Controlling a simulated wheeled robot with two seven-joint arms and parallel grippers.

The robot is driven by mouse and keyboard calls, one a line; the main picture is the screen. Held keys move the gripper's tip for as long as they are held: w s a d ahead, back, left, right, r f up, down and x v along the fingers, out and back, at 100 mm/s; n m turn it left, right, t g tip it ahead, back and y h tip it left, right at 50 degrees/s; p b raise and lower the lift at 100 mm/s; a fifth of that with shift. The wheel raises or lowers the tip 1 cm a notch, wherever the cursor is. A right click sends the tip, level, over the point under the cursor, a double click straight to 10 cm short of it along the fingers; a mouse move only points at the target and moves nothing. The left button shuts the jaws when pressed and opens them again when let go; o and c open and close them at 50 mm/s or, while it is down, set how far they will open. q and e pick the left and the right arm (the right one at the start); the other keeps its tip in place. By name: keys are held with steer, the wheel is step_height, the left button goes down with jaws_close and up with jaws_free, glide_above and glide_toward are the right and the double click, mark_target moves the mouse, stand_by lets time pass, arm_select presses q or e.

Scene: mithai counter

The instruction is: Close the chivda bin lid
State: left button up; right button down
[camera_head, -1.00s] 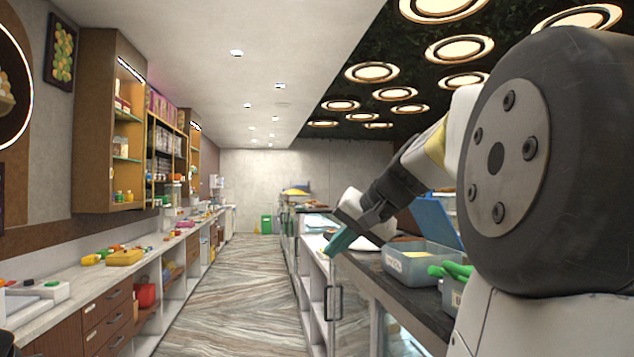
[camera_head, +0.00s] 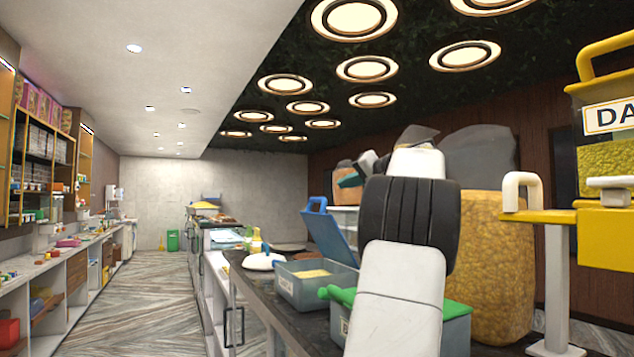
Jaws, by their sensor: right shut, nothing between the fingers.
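A grey-blue bin (camera_head: 298,292) with yellow contents stands on the dark counter, left of my right arm. Its blue lid (camera_head: 328,236) stands raised and open, tilted back, with a looped handle at the top. I cannot read the bin's label, but it is the one with the raised lid. My right gripper (camera_head: 347,181), with teal fingers, is shut and empty. It shows above the lid in the picture, apart from it, with its fingers pointing left. My right arm hides part of the counter. My left gripper is not in view.
A second bin (camera_head: 458,325) with a green lid (camera_head: 345,295) sits nearer, partly behind my arm. A white domed object (camera_head: 263,261) lies beyond the open bin. The aisle floor (camera_head: 150,305) is clear.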

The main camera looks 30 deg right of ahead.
steer(key=w+a+f, duration=0.3)
steer(key=shift+w+a, duration=0.25)
steer(key=shift+w, duration=0.1)
steer(key=shift+f, duration=0.15)
